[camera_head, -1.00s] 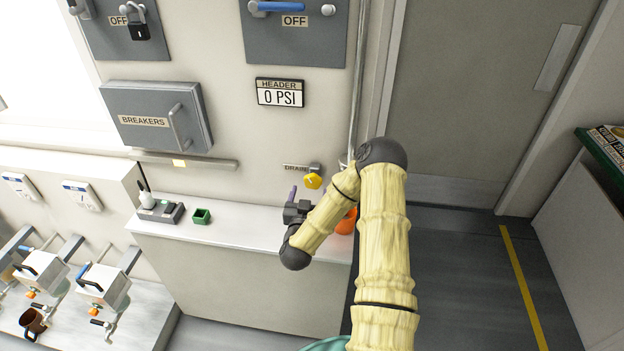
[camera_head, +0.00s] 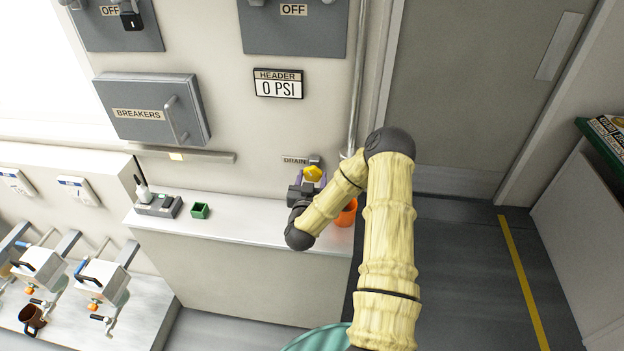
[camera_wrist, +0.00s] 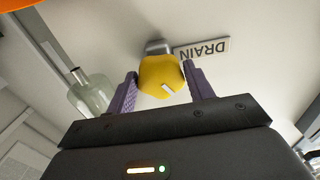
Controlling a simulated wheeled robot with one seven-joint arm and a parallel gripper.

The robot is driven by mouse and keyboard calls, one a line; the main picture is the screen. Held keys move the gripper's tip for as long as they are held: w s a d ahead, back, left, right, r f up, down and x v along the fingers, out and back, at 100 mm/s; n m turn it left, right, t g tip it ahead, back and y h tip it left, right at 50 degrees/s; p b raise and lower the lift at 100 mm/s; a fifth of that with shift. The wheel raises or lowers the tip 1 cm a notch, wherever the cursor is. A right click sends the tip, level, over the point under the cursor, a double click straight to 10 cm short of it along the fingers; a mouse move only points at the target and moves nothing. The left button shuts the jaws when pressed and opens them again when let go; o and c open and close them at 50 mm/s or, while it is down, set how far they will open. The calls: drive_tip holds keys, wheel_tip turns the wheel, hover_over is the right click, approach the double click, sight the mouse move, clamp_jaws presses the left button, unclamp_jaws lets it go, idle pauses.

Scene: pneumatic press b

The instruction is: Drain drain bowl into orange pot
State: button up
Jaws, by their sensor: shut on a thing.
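A yellow drain knob (camera_head: 312,173) sits on the wall beside a DRAIN label (camera_head: 295,160). It also shows in the wrist view (camera_wrist: 160,76). My gripper (camera_wrist: 160,70) has its purple fingers on either side of the knob and is shut on it. A clear glass drain bowl (camera_wrist: 93,96) shows beside the knob in the wrist view; my arm mostly hides it in the head view. The orange pot (camera_head: 346,214) stands on the ledge below and to the right of the knob, partly behind my arm. Its edge shows at the wrist view's top left corner (camera_wrist: 25,4).
A white ledge (camera_head: 245,214) runs below the knob, with a small green box (camera_head: 200,211) and a grey device (camera_head: 158,204) on its left. A vertical pipe (camera_head: 357,85) rises at the right. A HEADER display (camera_head: 278,84) reads 0 PSI.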

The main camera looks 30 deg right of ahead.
drive_tip(key=shift+f+m, duration=0.15)
drive_tip(key=shift+m, duration=0.25)
drive_tip(key=shift+m+b, duration=1.8)
drive_tip(key=shift+m, duration=0.8)
drive_tip(key=o, duration=0.9)
drive_tip(key=shift+w, duration=0.1)
drive_tip(key=shift+o, duration=0.2)
drive_tip(key=shift+a, duration=0.1)
